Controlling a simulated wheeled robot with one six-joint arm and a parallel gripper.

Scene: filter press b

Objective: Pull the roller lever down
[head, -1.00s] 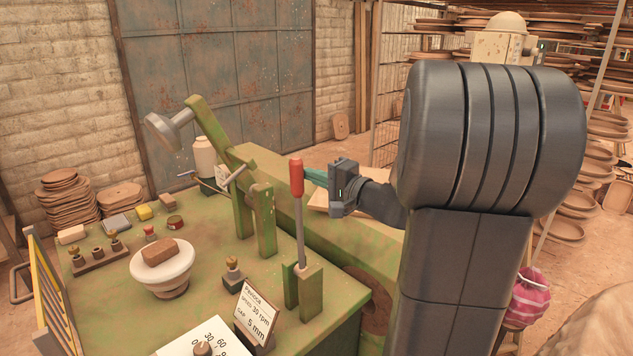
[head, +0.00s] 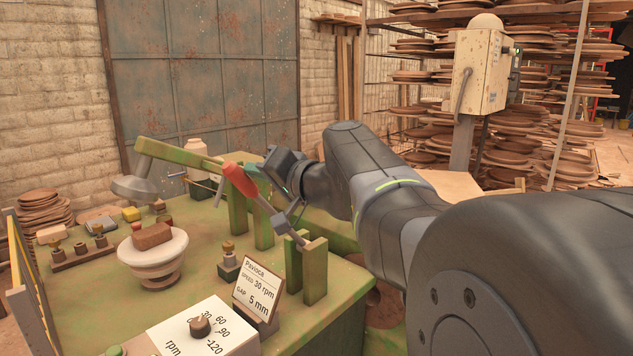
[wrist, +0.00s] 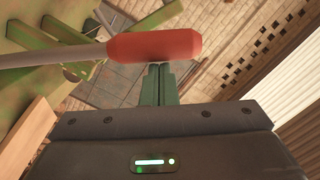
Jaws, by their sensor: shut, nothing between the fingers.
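A lever with a red handle (head: 240,180) is hinged between two green posts (head: 314,270) at the table's front right. It leans well over to the left; its grey rod shows in the wrist view (wrist: 50,56). My gripper (wrist: 157,70) is shut and empty. Its fingertips are at the side of the red handle (wrist: 155,46), touching or very close, not around it. In the head view the handle partly hides the fingers. A green arm (head: 178,152) with a grey roller head (head: 135,188) is lowered at the left, behind the white wheel (head: 152,260).
A brown clay block (head: 152,236) lies on the wheel. A sign (head: 258,290) and a speed dial (head: 200,327) stand at the front. Small knobs (head: 80,248) are at the left. A beige switch box (head: 480,70) stands right of the table.

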